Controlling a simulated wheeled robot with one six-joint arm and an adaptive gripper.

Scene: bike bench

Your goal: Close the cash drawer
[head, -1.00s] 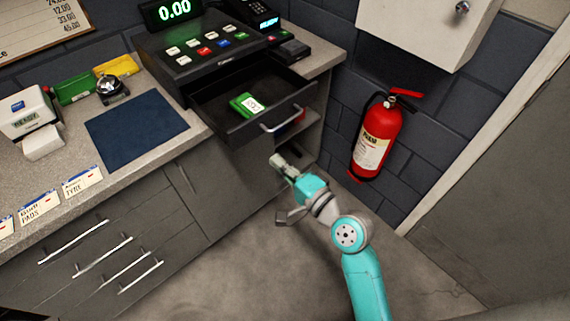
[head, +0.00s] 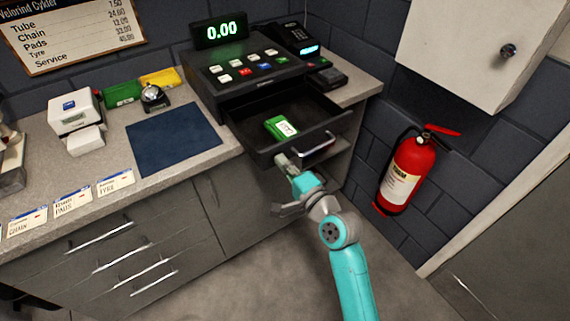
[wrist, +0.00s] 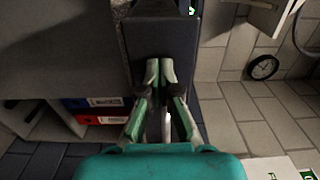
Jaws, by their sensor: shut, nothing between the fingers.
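The cash drawer (head: 247,134) stands open below the black cash register (head: 250,72). A green-and-white packet (head: 281,128) lies in it. Its front carries a silver bar handle (head: 318,146). My gripper (head: 284,162) is shut and empty, at the drawer front, left of the handle. In the wrist view, the shut fingertips (wrist: 160,66) overlap the dark drawer front (wrist: 163,38). I cannot tell if they touch it.
The counter (head: 190,176) with a blue mat (head: 172,138) runs left of the drawer. A red fire extinguisher (head: 406,174) hangs at right under a white cabinet (head: 455,50). Blue (wrist: 92,103) and red (wrist: 98,119) boxes sit on a shelf below. The floor at front is clear.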

